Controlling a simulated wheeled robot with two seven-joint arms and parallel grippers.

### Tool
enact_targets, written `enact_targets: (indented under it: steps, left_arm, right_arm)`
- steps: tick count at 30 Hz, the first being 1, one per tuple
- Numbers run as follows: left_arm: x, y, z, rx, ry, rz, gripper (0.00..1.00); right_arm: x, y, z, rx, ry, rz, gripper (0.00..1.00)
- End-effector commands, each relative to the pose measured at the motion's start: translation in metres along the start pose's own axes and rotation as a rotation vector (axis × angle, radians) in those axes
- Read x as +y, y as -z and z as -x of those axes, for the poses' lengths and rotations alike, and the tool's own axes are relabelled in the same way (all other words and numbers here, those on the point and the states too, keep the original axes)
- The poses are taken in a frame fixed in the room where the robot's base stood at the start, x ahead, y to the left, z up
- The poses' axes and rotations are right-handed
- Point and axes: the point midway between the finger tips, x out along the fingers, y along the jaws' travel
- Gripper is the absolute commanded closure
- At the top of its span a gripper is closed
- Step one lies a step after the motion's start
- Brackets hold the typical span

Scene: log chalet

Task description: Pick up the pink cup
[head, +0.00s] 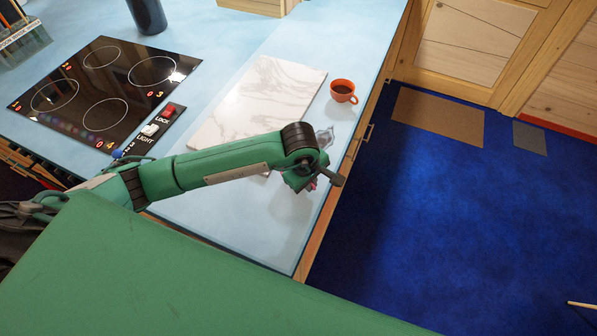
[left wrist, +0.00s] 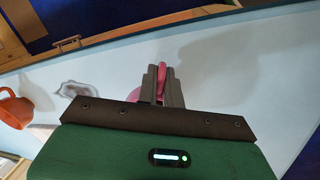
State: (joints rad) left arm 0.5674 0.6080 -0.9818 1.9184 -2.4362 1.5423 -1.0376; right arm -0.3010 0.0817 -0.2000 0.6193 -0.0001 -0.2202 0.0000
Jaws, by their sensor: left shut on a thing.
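The pink cup (left wrist: 161,80) is mostly hidden behind my left gripper. In the left wrist view, a narrow pink part of it shows between the fingers, and more pink shows just left of them. My left gripper (left wrist: 161,88) is shut on this narrow part. In the head view, my left gripper (head: 308,181) is over the counter near its right edge, and only a small bit of pink shows beside it. I cannot tell whether the cup touches the counter. My right gripper is in neither view.
An orange cup (head: 342,91) with dark contents stands near the counter's right edge. A small shiny grey object (head: 325,137) lies between it and my gripper. A white marble board (head: 258,100) and a black cooktop (head: 105,88) are to the left. Blue floor lies beyond the edge.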

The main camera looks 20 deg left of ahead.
Motion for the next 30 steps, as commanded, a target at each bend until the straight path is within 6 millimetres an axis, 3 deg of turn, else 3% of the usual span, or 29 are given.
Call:
enact_targets:
  steps: [8, 14, 20, 30]
  left_arm:
    - [0.001, 0.000, 0.002, 0.000, -0.001, 0.000, 1.00]
    - [0.005, 0.000, 0.016, 0.000, -0.005, -0.001, 1.00]
    - [0.013, 0.001, 0.055, 0.003, -0.009, -0.003, 1.00]
    - [0.030, 0.001, 0.143, 0.003, -0.008, -0.001, 1.00]
  right_arm:
    - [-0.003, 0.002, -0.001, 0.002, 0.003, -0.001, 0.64]
    - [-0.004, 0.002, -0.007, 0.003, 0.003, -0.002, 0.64]
    - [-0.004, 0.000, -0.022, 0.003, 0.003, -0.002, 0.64]
    - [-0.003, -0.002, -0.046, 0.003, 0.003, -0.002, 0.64]
